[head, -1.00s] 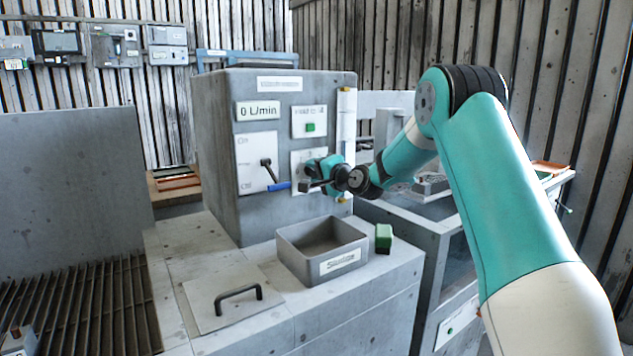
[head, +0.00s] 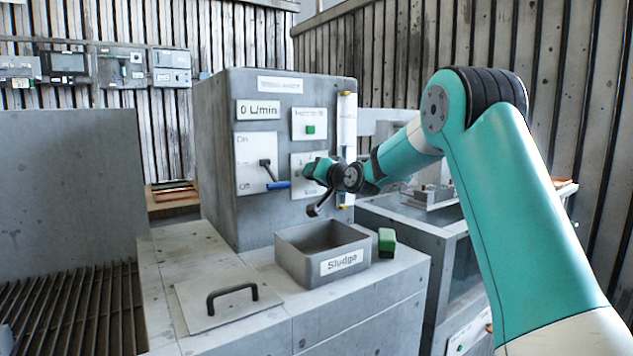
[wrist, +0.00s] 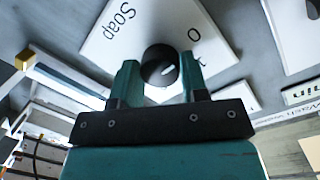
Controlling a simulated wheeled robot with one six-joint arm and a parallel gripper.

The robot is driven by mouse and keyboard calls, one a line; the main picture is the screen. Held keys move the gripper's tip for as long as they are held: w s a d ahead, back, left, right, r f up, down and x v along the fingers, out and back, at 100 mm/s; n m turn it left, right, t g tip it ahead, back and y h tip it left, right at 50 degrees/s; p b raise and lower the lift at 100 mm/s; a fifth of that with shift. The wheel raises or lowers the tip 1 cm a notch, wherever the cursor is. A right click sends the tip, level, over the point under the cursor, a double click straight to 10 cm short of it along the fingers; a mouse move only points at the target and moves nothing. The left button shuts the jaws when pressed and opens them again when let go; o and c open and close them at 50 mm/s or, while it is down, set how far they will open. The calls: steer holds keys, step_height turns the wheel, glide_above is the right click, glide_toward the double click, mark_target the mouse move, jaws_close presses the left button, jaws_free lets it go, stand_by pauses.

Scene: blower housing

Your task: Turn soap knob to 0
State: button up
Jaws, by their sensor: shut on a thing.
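The soap knob (wrist: 158,62) is a dark round knob on a white plate (wrist: 112,38) marked "Soap", with a "0"-like mark up and right of the knob in the wrist view. A small pale mark shows on the knob's right side; I cannot tell exactly which setting it points to. My gripper (wrist: 160,75) has one teal finger on each side of the knob and is shut on it. In the head view my gripper (head: 312,172) is at the plate (head: 300,190) on the grey housing's front and hides the knob.
A lever (head: 268,172) with a blue end sits just left of my gripper. A green-button panel (head: 310,124) is above, and a vertical tube (head: 346,115) is to the right. The sludge bin (head: 290,258) and a green block (head: 386,241) stand below.

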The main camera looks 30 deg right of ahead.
steer(key=shift+f, duration=0.1)
stand_by(0.4)
steer(key=o, duration=0.9)
steer(key=shift+s, duration=0.15)
steer(key=s, duration=0.5)
steer(key=s+r+b, duration=0.1)
steer(key=s, duration=0.5)
steer(key=s+r+b, duration=0.1)
steer(key=s, duration=0.5)
steer(key=shift+d, duration=0.3)
